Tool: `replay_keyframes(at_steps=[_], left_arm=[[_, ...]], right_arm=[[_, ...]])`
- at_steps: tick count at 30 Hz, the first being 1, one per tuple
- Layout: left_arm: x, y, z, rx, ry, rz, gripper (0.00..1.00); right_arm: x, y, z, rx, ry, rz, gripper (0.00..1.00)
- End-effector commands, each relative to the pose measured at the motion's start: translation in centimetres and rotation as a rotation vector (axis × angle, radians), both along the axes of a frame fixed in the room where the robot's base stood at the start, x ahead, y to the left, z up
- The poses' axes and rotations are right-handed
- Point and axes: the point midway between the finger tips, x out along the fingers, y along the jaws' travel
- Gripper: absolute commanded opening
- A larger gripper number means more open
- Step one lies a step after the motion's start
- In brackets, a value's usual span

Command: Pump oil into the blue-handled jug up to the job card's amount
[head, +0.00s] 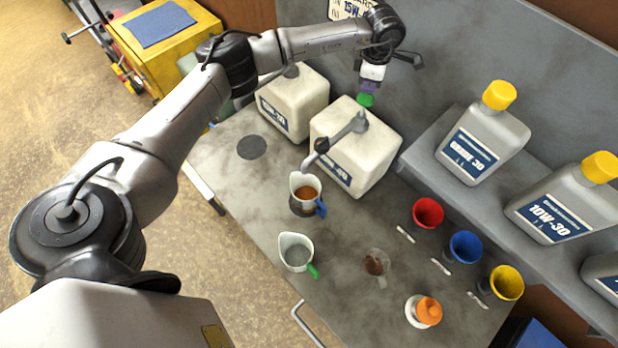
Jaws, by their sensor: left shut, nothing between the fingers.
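The blue-handled jug (305,207) stands upright on the bench with brown oil in it. Its exact level against any marks is too small to read. Above it hangs the grey spout (322,152) of a pump on a white oil container (350,185). The pump's green top (365,100) is just under my left gripper (368,88), which is shut and empty; I cannot tell if they touch. My right gripper is out of view.
A green-handled jug (296,254), a glass cup with brown contents (376,263) and an orange-topped white item (425,312) stand nearby. Red (428,213), blue (465,247) and yellow (507,282) funnels line the right. Another white container (293,100) stands left. Yellow-capped bottles (483,140) fill the shelf.

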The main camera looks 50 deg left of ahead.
Motion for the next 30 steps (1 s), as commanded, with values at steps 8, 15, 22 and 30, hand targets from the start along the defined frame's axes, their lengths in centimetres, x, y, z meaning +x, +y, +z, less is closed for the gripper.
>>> replay_keyframes(at_steps=[8, 15, 22, 30], left_arm=[[0.0, 0.0, 2.3, 0.001, -0.001, 0.0, 0.0], [0.0, 0.0, 4.7, 0.0, -0.002, 0.0, 0.0], [0.0, 0.0, 5.9, 0.0, 0.0, 0.0, 0.0], [0.0, 0.0, 5.8, 0.0, 0.0, 0.0, 0.0]], right_arm=[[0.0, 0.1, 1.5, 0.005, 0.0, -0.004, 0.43], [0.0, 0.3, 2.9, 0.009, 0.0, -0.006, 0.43], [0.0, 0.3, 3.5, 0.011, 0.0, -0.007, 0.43], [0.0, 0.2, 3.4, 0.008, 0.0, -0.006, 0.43]])
